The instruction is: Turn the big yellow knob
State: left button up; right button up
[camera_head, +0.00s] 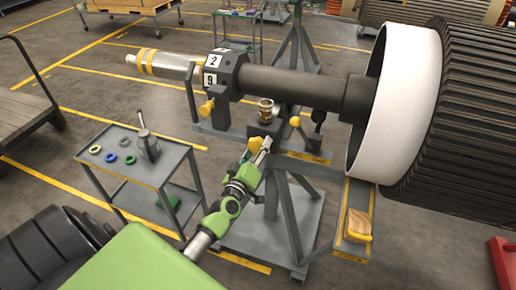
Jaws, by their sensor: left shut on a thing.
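A big yellow knob (254,144) sits on the front of the dark block on the rotor stand (290,205), below the shaft. My left gripper (261,152) reaches up to it from the lower left and is shut on it; the fingers cover part of the knob. Two other yellow knobs show: one (207,108) at the left of the bearing block, and a smaller one (295,121) right of the gripper. My right gripper is not in view.
A dark shaft (295,85) runs to a large rotor with a white ring (400,100) at the right. A grey cart (130,165) with coloured rings and a metal can stands left. A narrow tray (357,195) with a tan item juts out at the right.

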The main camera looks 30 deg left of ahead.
pick_arm(q)
jog(key=n, duration=0.5)
jog(key=shift+n+b, duration=0.3)
jog(key=shift+b, duration=0.1)
jog(key=n+b, duration=0.1)
jog(key=n, duration=0.4)
jog(key=shift+r+n, duration=0.1)
jog(key=shift+n, duration=0.2)
jog(key=o, duration=1.1)
jog(key=v, duration=1.2)
